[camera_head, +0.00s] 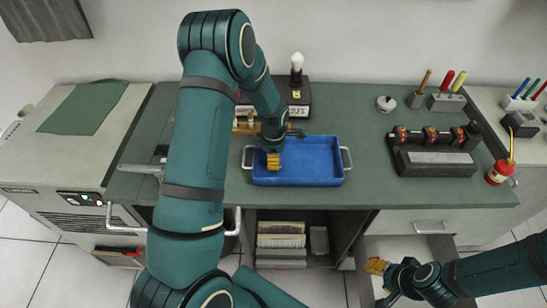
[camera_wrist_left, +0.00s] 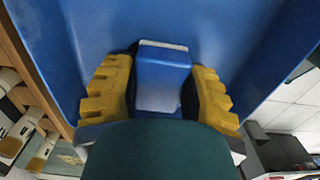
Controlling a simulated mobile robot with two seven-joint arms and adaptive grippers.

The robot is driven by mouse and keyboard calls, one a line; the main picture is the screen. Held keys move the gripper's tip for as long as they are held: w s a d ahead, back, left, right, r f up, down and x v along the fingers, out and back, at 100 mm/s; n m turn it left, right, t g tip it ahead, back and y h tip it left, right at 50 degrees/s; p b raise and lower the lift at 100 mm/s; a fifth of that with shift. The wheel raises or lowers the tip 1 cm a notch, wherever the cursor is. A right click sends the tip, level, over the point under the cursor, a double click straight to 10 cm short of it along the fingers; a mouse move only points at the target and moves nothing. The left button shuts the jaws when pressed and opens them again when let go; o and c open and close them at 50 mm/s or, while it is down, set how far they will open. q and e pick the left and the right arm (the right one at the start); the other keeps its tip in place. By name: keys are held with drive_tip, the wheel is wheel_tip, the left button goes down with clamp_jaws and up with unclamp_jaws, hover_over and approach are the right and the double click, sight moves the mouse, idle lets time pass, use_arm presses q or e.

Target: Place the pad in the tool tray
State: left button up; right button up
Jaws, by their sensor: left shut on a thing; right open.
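The blue tool tray (camera_head: 318,160) with two metal side handles lies on the green bench top. My left gripper (camera_head: 273,162) reaches into the left part of the tray. In the left wrist view my left gripper's yellow fingers (camera_wrist_left: 157,92) are shut on a small blue block with a pale edge (camera_wrist_left: 163,75), which appears to be the pad. The tray floor (camera_wrist_left: 190,25) is around it; I cannot tell if the pad touches it. In the head view the pad is hidden by the gripper. My right gripper (camera_head: 377,267) is open and empty, low in front of the bench.
A dark block rack (camera_head: 433,160) and a red pot (camera_head: 499,172) stand on the right. A bulb stand (camera_head: 296,95) is behind the tray. An open drawer (camera_head: 410,250) lies near my right gripper. Bench room is free right of the tray.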

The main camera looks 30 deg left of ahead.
use_arm(q)
drive_tip(key=shift+f, duration=0.1)
drive_tip(key=o, duration=1.1)
drive_tip(key=shift+r, duration=0.5)
wheel_tip(320, 180, up, 11)
drive_tip(key=shift+r, duration=0.2)
drive_tip(key=shift+s+f, duration=0.1)
drive_tip(key=shift+s, duration=0.05)
